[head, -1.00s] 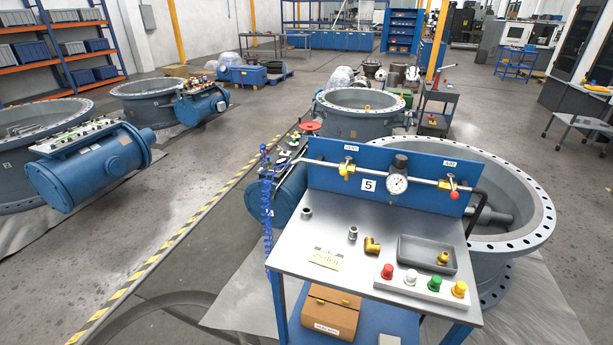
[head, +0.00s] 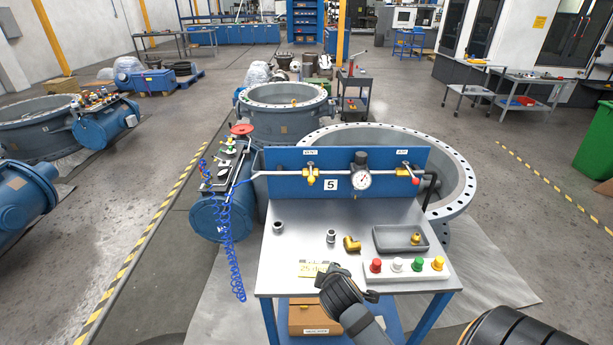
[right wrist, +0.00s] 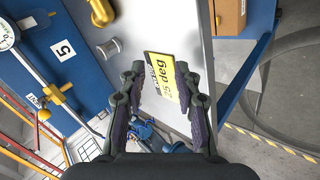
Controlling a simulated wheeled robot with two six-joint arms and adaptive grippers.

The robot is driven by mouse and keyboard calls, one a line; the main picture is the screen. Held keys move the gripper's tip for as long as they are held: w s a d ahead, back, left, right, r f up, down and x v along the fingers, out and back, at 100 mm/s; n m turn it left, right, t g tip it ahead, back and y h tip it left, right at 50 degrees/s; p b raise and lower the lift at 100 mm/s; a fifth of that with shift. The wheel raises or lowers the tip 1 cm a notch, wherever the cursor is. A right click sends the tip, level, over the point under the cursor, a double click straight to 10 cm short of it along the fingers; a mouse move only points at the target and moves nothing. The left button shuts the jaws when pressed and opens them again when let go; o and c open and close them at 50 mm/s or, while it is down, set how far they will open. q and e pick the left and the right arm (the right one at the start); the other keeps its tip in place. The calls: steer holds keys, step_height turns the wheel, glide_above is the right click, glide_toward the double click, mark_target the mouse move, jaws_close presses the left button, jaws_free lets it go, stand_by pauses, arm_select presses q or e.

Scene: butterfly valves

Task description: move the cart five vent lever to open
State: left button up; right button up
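Cart five (head: 300,232) stands in front of me, with a "5" plate (head: 330,183) on its blue back panel. A pipe with a gauge (head: 361,180) runs along the panel. The vent valve (head: 311,176), yellow-bodied, is under the left label; it also shows at left in the right wrist view (right wrist: 44,115). Its lever is too small to read clearly. My right gripper (head: 346,282) is over the cart's front edge, below and in front of the valve, apart from it. In the right wrist view its fingers (right wrist: 157,75) are open and empty, with a yellow card (right wrist: 162,78) beyond them. My left gripper is not in view.
A second valve with a red knob (head: 414,177) is at the panel's right. Fittings, a grey tray (head: 385,240) and coloured push buttons (head: 408,268) lie on the top. A coiled blue hose (head: 229,245) hangs at the left. A large flanged ring (head: 458,190) stands behind.

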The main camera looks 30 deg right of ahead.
steer(key=w+d+r+n+t+h, duration=0.3)
steer(key=w+d+r+n+t, duration=0.1)
steer(key=w+r+n, duration=0.4)
steer(key=n+t+h, duration=0.1)
steer(key=n+t, duration=0.3)
steer(key=n, duration=0.8)
glide_toward(311, 174)
steer(key=shift+m, duration=0.3)
steer(key=x, duration=0.5)
steer(key=p+x, duration=0.1)
steer(key=x, duration=0.4)
steer(key=shift+f, duration=0.25)
jaws_close()
